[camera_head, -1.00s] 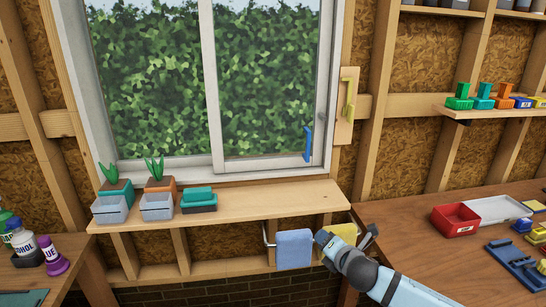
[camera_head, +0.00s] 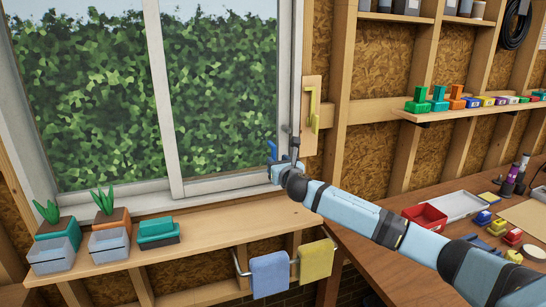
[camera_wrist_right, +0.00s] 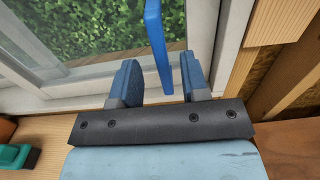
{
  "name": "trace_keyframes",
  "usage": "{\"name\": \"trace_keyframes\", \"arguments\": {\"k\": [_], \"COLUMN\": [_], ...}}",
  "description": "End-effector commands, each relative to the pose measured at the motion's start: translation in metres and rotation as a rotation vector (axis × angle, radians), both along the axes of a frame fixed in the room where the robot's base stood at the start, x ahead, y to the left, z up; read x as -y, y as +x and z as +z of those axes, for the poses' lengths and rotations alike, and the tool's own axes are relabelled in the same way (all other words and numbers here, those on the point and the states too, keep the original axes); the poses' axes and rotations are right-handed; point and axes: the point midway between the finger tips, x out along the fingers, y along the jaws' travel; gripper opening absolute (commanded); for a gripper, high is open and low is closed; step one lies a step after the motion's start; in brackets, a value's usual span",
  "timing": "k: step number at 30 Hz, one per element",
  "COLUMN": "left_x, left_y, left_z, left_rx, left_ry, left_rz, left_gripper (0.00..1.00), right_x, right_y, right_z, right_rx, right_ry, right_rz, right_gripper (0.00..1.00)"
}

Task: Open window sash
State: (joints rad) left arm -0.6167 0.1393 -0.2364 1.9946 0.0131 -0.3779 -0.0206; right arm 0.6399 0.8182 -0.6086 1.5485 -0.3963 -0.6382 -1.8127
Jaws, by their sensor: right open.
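The window sash (camera_head: 236,180) is a white frame with glass panes, and a hedge shows behind it. It looks shut. Its blue handle (camera_wrist_right: 158,48) is a vertical bar near the sash's right edge. In the right wrist view the handle stands between the two blue fingers of my right gripper (camera_wrist_right: 160,80), with a gap on each side. In the head view the right gripper (camera_head: 284,160) is at the handle and hides most of it. My left gripper is not in view.
Below the window a wooden shelf (camera_head: 235,222) holds potted plants and a teal box (camera_head: 157,230) at left. Blue and yellow cloths (camera_head: 270,273) hang on a rail beneath. A yellow-green handle (camera_head: 312,110) is on the wood right of the window.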

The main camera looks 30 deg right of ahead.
Motion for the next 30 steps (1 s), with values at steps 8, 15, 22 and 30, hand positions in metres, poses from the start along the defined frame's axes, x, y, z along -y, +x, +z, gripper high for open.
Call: {"name": "trace_keyframes", "arguments": {"k": [8,15,22,30], "left_x": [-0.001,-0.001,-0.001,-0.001], "left_y": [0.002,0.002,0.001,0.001], "left_z": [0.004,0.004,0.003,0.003], "left_rx": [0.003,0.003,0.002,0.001], "left_ry": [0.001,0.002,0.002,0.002], "left_rz": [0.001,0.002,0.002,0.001], "left_gripper": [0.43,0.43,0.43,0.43], "right_x": [0.009,0.010,0.010,0.010], "right_y": [0.036,0.042,0.041,0.041], "right_z": [0.000,-0.001,-0.001,-0.001], "right_rx": [0.000,-0.001,-0.001,-0.001], "right_ry": [0.000,0.000,0.000,0.000], "right_rz": [-0.001,0.001,0.000,0.000], "right_gripper": [0.41,0.41,0.21,0.00]}}
